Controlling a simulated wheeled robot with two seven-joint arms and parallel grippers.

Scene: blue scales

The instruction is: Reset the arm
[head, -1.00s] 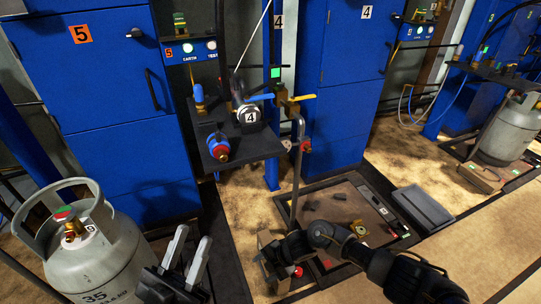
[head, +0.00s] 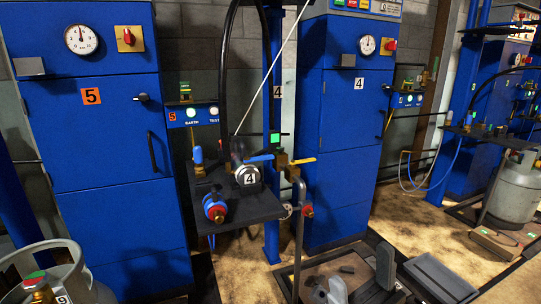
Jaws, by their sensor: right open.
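My right gripper (head: 362,279) shows at the lower edge, right of the middle. Its two grey fingers are apart, with nothing seen between them. They appear in front of the dark floor platform beside the valve stand. The rest of that arm is below the frame. My left gripper is not in view.
A black shelf (head: 245,208) marked 4 carries valves and a red-and-blue fitting (head: 215,209). Blue cabinets (head: 103,140) stand behind it. A grey gas cylinder (head: 72,288) is at lower left, another (head: 517,190) at right. A grey slab (head: 440,278) lies right of my gripper.

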